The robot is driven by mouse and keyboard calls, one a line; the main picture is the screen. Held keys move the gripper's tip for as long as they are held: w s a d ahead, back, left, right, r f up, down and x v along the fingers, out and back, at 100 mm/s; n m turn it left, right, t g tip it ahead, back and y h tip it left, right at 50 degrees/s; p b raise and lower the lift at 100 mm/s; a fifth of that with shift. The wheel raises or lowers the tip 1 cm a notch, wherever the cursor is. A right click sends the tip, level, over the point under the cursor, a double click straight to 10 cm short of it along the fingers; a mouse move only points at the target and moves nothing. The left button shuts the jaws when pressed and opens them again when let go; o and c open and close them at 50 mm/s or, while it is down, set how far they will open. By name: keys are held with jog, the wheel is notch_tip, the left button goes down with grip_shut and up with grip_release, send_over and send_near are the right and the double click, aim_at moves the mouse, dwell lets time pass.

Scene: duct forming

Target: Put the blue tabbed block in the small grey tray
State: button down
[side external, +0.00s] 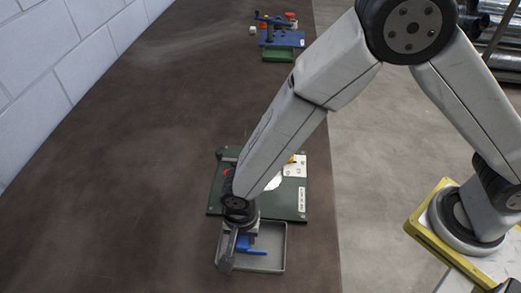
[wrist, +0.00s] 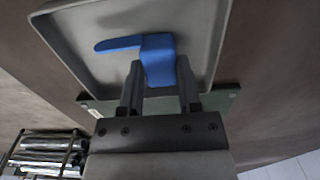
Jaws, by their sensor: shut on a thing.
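The blue tabbed block (wrist: 157,62) is between the fingers of my gripper (wrist: 160,80) in the wrist view, with its tab pointing left. My gripper (side external: 236,250) is shut on it. In the side external view the blue block (side external: 247,244) shows at the small grey tray (side external: 284,258), inside the tray's outline. The tray's rim also shows around the block in the wrist view (wrist: 215,45). I cannot tell whether the block touches the tray floor. Part of the tray is hidden behind my gripper.
A green board (side external: 290,207) with a white labelled part (side external: 295,166) lies right behind the tray, partly hidden by my arm. A blue fixture (side external: 283,39) and a green block (side external: 278,55) stand at the far end. The brown table (side external: 120,190) is clear on the left.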

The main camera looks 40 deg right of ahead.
aim_at(244, 238)
jog(key=shift+f, duration=0.1)
jog(key=shift+c, duration=1.5)
grip_release()
notch_tip(244, 238, up, 12)
